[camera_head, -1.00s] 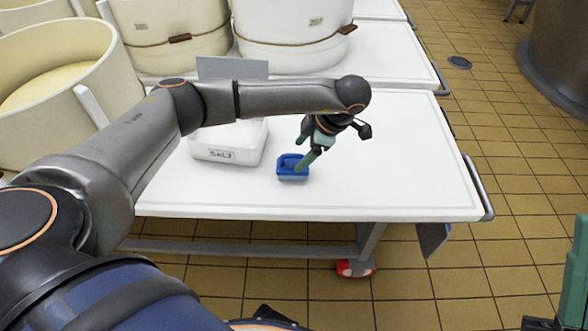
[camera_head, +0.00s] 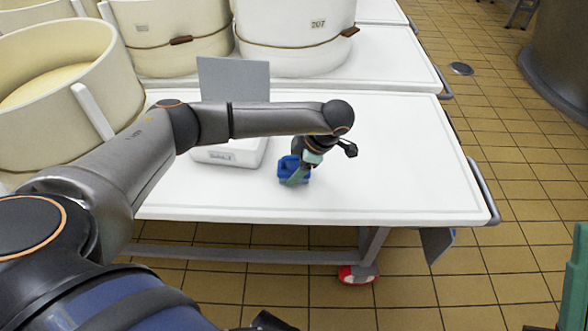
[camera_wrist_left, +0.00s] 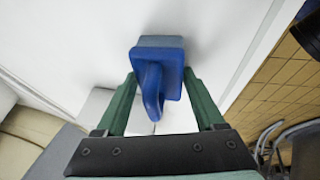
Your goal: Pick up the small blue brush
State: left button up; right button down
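The small blue brush (camera_head: 284,166) is on the white table, towards its front edge. My left gripper (camera_head: 297,178) comes down over it from above and partly hides it. In the left wrist view the brush (camera_wrist_left: 160,58) lies between the two green fingers (camera_wrist_left: 159,76), its looped handle pointing towards the palm. The fingers are apart, one on each side of the brush, with their tips close to its sides; I cannot tell whether they touch it. Part of my right gripper (camera_head: 574,285) shows at the right edge, its opening out of frame.
A white box (camera_head: 232,155) with a label stands left of the brush, with a grey panel (camera_head: 233,80) behind it. Large cream vats (camera_head: 295,35) stand at the back. The white table (camera_head: 410,170) is clear to the right of the brush.

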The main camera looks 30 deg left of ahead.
pick_arm(q)
jog(key=c, duration=0.8)
jog(key=shift+r, duration=0.15)
jog(key=shift+r+p, duration=0.3)
jog(key=shift+r, duration=0.3)
jog(key=w+d+r, duration=0.2)
jog(key=w+r, duration=0.1)
jog(key=w+d+r+p, duration=0.1)
jog(key=w+d+r, duration=0.1)
jog(key=w+r, duration=0.1)
jog(key=w+d+r, duration=0.2)
jog(key=w+r, duration=0.2)
jog(key=shift+w+d+r+p, duration=0.1)
jog(key=shift+d+r+p, duration=0.25)
jog(key=shift+r+p, duration=0.05)
jog(key=shift+w+d+r, duration=0.2)
jog(key=shift+w+d, duration=0.05)
jog(key=shift+w, duration=0.15)
jog(key=shift+w+d+r, duration=0.2)
jog(key=shift+w, duration=0.2)
jog(key=shift+c, duration=0.2)
